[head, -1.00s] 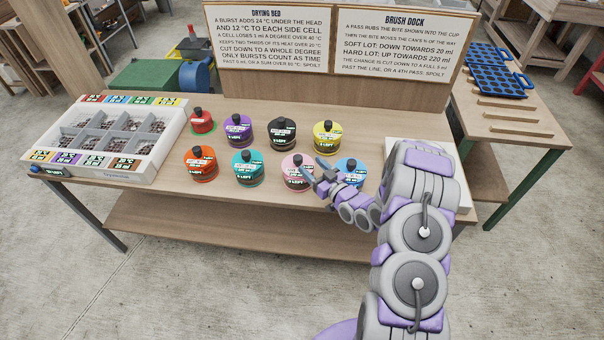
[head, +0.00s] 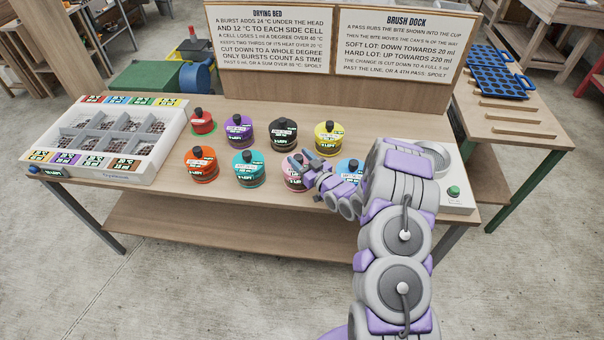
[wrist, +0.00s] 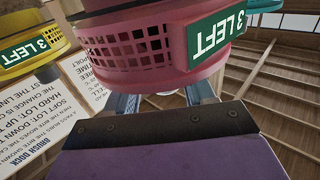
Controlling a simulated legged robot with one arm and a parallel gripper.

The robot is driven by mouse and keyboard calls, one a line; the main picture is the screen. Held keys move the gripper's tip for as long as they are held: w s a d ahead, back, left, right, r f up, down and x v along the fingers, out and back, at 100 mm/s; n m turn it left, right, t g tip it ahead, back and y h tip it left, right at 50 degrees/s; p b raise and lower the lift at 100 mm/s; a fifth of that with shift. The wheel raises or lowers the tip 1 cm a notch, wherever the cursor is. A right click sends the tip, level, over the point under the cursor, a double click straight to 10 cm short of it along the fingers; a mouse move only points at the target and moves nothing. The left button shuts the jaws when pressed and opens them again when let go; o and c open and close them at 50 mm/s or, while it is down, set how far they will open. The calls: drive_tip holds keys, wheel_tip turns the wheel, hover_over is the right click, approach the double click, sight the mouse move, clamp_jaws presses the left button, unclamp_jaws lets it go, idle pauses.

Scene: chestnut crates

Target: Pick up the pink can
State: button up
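The pink can (head: 295,184) stands in the front row on the table, between the teal can and the blue can. In the wrist view the pink can (wrist: 150,42) fills the upper middle, very close, with a slotted pink wall and a green "3 LEFT" label. The two fingers of my gripper (wrist: 162,100) show apart below it, their tips hidden behind the can. The gripper looks open; I see no clear grip on the can.
The blue can (head: 350,170) is close to my gripper's right, partly hidden. The teal can (head: 249,172) is to the left; the black can (head: 283,138) and yellow can (head: 328,142) are behind. A white dock (head: 448,190) stands right, a crate tray (head: 100,140) left.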

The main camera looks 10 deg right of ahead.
drive_tip(key=shift+a, duration=0.75)
drive_tip(key=c, duration=0.3)
drive_tip(key=shift+a, duration=0.1)
drive_tip(key=shift+c, duration=0.8)
drive_tip(key=shift+d, duration=1)
clamp_jaws()
drive_tip(key=shift+a, duration=0.65)
drive_tip(key=shift+d, duration=0.35)
